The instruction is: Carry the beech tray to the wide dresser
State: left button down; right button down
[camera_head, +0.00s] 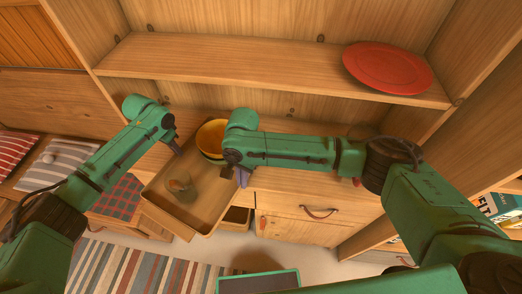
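The beech tray (207,208) is a shallow wooden tray with raised rims. It carries a yellow bowl (212,138) at its far end and a small clear glass (180,187) nearer me. My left gripper (176,147) is at the tray's left rim and my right gripper (243,177) at its right rim; both look shut on it, though the fingertips are partly hidden. The tray's near end juts out over the floor. The wide dresser (310,205) is behind and to the right; I cannot tell whether the tray touches its top.
A red plate (388,68) lies on the upper shelf (250,68). A drawer (300,232) with a leather pull is below the dresser top. Cushions (50,165) lie on a bench at left. A striped rug (130,272) covers the floor. Books (500,208) stand at right.

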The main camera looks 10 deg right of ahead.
pick_arm(q)
jog(key=c, duration=1.4)
grip_release()
jog(key=shift+w+a+f, duration=0.1)
jog(key=shift+a+f, duration=0.05)
jog(key=shift+f, duration=0.15)
pick_arm(e)
jog(key=c, duration=1.4)
grip_release()
jog(key=shift+d+f, duration=0.1)
jog(key=shift+f, duration=0.35)
pick_arm(q)
jog(key=o, duration=0.3)
jog(key=shift+r, duration=0.1)
pick_arm(e)
jog(key=o, duration=0.3)
jog(key=shift+r, duration=0.15)
pick_arm(q)
jog(key=shift+o, duration=0.2)
pick_arm(e)
jog(key=shift+o, duration=0.2)
jog(key=shift+s, duration=0.1)
